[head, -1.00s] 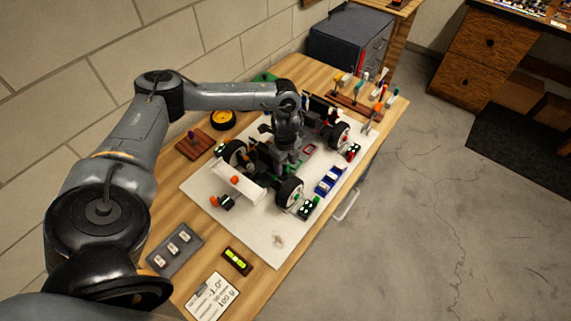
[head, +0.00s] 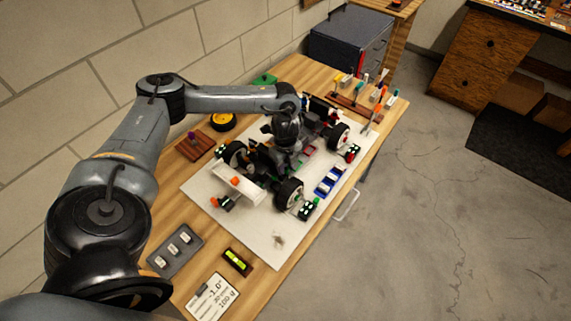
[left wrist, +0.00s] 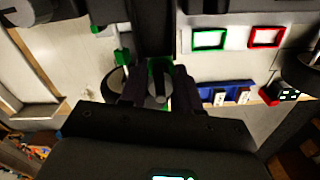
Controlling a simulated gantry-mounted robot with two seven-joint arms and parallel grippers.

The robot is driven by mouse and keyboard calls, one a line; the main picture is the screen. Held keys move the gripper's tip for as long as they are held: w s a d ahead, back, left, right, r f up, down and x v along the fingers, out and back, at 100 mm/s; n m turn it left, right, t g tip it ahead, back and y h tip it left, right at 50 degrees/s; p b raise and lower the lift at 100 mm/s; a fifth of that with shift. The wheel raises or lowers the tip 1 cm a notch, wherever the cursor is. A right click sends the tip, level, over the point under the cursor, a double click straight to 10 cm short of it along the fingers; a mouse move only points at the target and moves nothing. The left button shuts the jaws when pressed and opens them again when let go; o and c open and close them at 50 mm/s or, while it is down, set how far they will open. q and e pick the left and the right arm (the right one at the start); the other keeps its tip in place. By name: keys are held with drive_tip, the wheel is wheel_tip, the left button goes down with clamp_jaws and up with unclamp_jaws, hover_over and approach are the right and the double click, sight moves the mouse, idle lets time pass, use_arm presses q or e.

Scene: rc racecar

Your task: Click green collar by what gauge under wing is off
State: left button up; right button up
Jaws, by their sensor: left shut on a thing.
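The racecar stands on a pale board (head: 275,237), its white wing (head: 238,186) toward the near left. A small dark gauge-like piece with an orange end (head: 222,203) sits beside the wing; its reading is too small to tell. My left gripper (head: 286,155) reaches down into the car between the wheels. In the left wrist view its fingers (left wrist: 157,88) are shut around a grey round part with a green collar (left wrist: 158,65), partly hidden by the fingers. Another green piece (left wrist: 122,57) on a rod is left of them. My right gripper is not in view.
A card reading -1.0° (head: 212,297) lies near a yellow-green level (head: 237,261) and a grey tray (head: 174,250). A blue tray (head: 327,183) is right of the car. A tool rack (head: 358,105) stands behind. Wheels flank the gripper closely.

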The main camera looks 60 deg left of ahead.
use_arm(q)
drive_tip(key=m, duration=0.3)
idle(0.4)
drive_tip(key=o, duration=1.1)
drive_tip(key=shift+c, duration=0.2)
